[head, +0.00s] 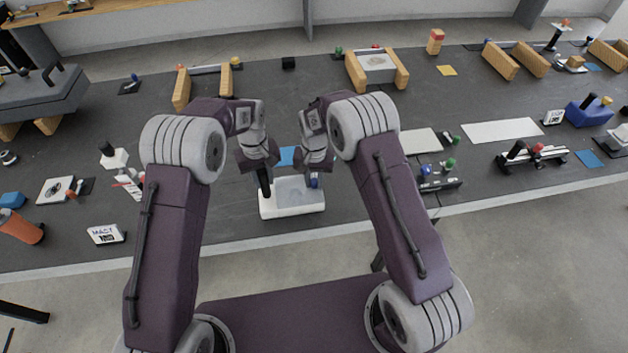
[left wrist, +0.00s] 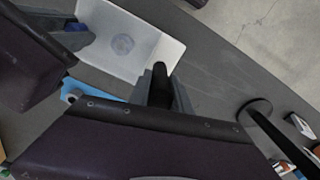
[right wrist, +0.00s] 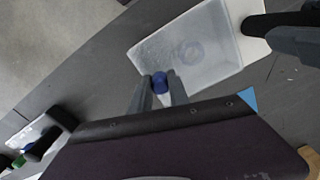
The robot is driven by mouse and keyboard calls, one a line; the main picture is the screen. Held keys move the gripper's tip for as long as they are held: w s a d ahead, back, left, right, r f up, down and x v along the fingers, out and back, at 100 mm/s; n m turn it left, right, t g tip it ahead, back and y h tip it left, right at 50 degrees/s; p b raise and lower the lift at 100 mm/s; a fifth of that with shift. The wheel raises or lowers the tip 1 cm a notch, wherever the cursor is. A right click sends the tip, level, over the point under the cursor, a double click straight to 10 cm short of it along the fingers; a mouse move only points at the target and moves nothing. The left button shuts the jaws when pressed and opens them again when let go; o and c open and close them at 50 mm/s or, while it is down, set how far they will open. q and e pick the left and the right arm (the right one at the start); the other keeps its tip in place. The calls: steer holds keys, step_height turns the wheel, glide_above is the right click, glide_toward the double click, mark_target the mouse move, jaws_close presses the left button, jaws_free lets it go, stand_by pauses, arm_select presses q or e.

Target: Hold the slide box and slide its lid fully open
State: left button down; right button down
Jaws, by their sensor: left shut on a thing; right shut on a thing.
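The white slide box (head: 265,210) lies on the dark bench in front of me, with a greyish translucent lid (head: 290,196) over most of its top. A round mark shows through the lid in the right wrist view (right wrist: 190,52). My left gripper (head: 264,182) is shut on the black upright handle (left wrist: 160,82) at the box's left end. My right gripper (head: 314,179) is shut on the blue knob (right wrist: 160,82) at the right end. A bare white strip of the box (right wrist: 250,45) shows beside the black handle. Whether a gap is open under the lid's edge cannot be told.
A blue flat patch (head: 287,156) lies just behind the box. A white plate (head: 418,142) and a fixture with coloured knobs (head: 438,178) stand to the right. A small white sign (head: 106,234) is at left. Bench around the box is mostly clear.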

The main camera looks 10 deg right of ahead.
arm_select(q)
steer(key=shift+s+f, duration=0.1)
steer(key=shift+f, duration=0.05)
arm_select(e)
steer(key=d, duration=1.2)
steer(key=c, duration=1.2)
jaws_free()
steer(key=shift+c, duration=0.2)
step_height(320, 180, up, 12)
steer(key=shift+s, duration=0.15)
